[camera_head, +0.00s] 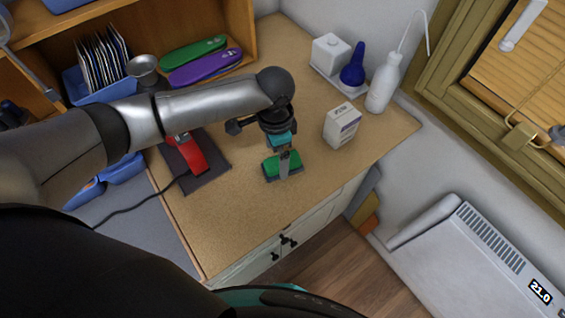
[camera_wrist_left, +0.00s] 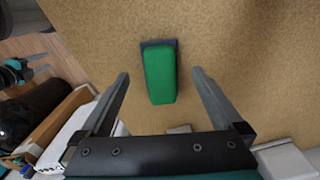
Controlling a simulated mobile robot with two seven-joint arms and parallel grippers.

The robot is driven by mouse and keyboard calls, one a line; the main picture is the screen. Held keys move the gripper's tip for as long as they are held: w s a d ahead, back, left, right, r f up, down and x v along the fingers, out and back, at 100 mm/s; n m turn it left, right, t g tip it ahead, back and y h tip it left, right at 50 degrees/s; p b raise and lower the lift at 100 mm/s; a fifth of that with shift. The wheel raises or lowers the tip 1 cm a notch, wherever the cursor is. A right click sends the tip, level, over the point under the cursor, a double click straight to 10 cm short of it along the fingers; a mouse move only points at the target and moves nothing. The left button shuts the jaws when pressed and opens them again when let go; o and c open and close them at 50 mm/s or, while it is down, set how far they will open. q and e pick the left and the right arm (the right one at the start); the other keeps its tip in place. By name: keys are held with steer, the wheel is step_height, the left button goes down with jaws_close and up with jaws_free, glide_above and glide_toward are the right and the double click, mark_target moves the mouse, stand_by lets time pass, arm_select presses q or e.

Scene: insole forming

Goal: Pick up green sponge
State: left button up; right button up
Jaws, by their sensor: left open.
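The green sponge (camera_head: 271,165), with a dark grey backing, lies on the tan tabletop. In the wrist view it shows as a green block (camera_wrist_left: 160,78), with a dark edge at its far end. My left gripper (camera_head: 284,158) is right over it and partly hides it in the head view. In the wrist view, the left gripper's fingers (camera_wrist_left: 160,76) are open, one on each side of the sponge with gaps to both. Whether the fingertips are level with it is hard to tell. A small teal and grey shape (camera_wrist_left: 32,69) at the far left may be my right gripper.
A white box (camera_head: 341,125) stands on the table to the right of the sponge. A white bottle (camera_head: 383,86) and a blue bulb (camera_head: 354,64) are behind it. A red tool (camera_head: 187,155) with a cord lies on a dark mat (camera_head: 211,151) to the left.

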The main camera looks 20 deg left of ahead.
mark_target(277, 162)
arm_select(q)
step_height(277, 162, down, 4)
steer(key=shift+r, duration=0.2)
steer(key=c, duration=1.4)
